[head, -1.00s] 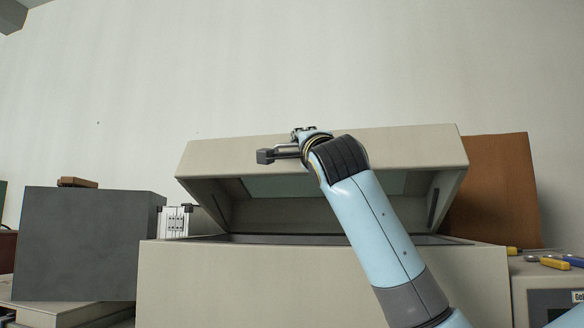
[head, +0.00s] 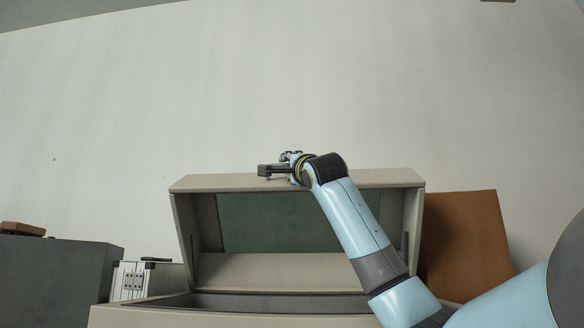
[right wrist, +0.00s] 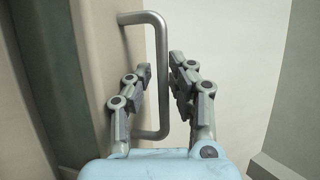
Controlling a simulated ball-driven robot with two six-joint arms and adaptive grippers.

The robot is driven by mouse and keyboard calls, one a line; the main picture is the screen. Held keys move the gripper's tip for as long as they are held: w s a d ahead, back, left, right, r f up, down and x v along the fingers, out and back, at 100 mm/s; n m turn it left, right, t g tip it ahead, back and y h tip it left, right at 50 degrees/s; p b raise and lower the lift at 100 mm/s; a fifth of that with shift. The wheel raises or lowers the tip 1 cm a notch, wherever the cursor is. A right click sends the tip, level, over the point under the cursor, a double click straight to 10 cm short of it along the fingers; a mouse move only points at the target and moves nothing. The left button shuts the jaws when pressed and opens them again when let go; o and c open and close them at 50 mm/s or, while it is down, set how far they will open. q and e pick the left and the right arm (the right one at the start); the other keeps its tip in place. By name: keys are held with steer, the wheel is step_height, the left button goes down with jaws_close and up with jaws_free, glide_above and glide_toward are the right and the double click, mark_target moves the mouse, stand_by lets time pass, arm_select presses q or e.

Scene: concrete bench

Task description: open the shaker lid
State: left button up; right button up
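The shaker is a large beige box. Its lid (head: 240,184) is tilted up at the back, leaving the inside of the body (head: 200,314) exposed at the front. A dark green panel (head: 285,222) shows under the lid. My right gripper (head: 274,168) is at the lid's upper front edge. In the right wrist view, the grey bar handle (right wrist: 160,40) runs between the fingers of the right gripper (right wrist: 158,66). The fingers stand apart around the bar, with narrow gaps showing beside it. My left gripper is not in view.
A dark grey box (head: 55,270) with a brown block (head: 22,229) on top stands at the left. A white and black device (head: 130,282) is beside the shaker. A brown board (head: 465,240) leans behind at the right. The wall above the lid is clear.

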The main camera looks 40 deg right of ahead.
steer(key=shift+s+a+f, duration=0.15)
steer(key=shift+s+f, duration=0.1)
steer(key=r+v, duration=0.1)
steer(key=v, duration=1.1)
steer(key=shift+s, duration=0.2)
